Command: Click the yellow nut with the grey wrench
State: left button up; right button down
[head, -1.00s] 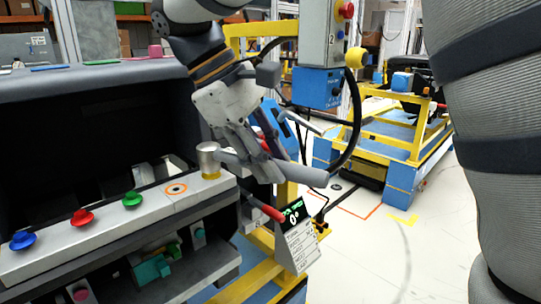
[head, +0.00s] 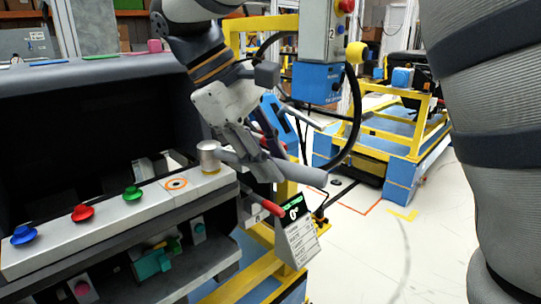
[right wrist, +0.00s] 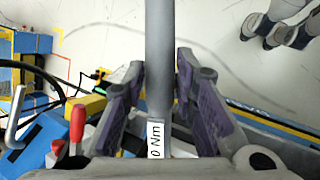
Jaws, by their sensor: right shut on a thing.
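My right gripper (head: 258,150) is shut on the handle of the grey wrench (head: 300,172). In the right wrist view the grey wrench (right wrist: 159,60) runs between the purple-padded fingers of my right gripper (right wrist: 160,95), and a label on it reads 0 Nm. The wrench's round head (head: 208,153) stands at the right end of the grey dashboard rail. A bit of the yellow nut (head: 212,172) shows just under the head, which hides the rest. I cannot tell if the head is fully seated. My left gripper is not in view.
Blue (head: 23,235), red (head: 82,212) and green (head: 132,193) nuts sit along the rail (head: 110,222). A red-handled tool (head: 265,205) and a labelled display (head: 297,232) are below the wrench. Open floor (head: 400,240) lies to the right.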

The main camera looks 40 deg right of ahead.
jog(key=shift+s+a+m+g+y, duration=0.2)
jog(key=shift+a+m+g, duration=0.1)
jog(key=shift+a+m, duration=0.4)
jog(key=shift+s+a+m+g+y, duration=0.1)
jog(key=shift+a+m+g+y, duration=0.15)
jog(key=shift+a+m, duration=0.4)
dwell(2.6)
jog(key=shift+w+d+n, duration=0.1)
jog(key=shift+d+n, duration=0.25)
jog(key=shift+n, duration=0.1)
